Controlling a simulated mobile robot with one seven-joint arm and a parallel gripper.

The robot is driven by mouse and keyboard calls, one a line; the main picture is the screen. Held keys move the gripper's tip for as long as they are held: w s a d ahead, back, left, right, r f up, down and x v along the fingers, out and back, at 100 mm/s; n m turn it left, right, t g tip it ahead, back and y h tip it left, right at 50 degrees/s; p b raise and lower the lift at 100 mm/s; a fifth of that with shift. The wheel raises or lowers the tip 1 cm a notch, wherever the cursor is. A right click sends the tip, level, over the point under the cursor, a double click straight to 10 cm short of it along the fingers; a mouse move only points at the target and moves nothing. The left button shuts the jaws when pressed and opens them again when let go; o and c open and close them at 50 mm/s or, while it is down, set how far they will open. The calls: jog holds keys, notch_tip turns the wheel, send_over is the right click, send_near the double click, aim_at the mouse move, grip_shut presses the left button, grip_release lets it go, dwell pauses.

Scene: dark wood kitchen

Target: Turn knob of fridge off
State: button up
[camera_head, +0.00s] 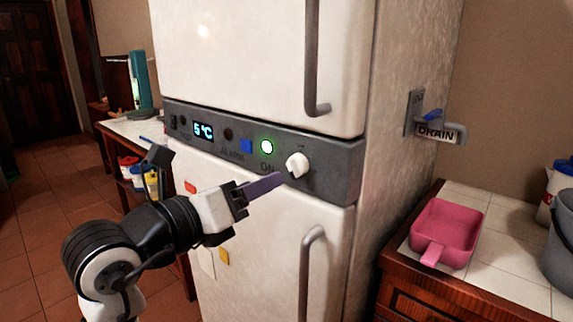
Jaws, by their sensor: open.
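The fridge (210,60) is white, with a dark grey control panel (338,163) between its upper and lower doors. A white knob (297,165) sits on the right part of the panel.
Vertical handles stand out from the upper door (311,60) and the lower door (305,270). A tiled counter at right holds a pink scoop (447,232) and a grey bucket (562,245). A DRAIN lever (436,132) is on the wall. Open floor lies at left.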

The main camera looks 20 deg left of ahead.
aim_at(290, 170)
jog(key=p+x, duration=0.1)
jog(key=x, duration=0.7)
jog(key=shift+p, duration=0.3)
jog(key=shift+c, duration=0.3)
jog(key=c, duration=0.9)
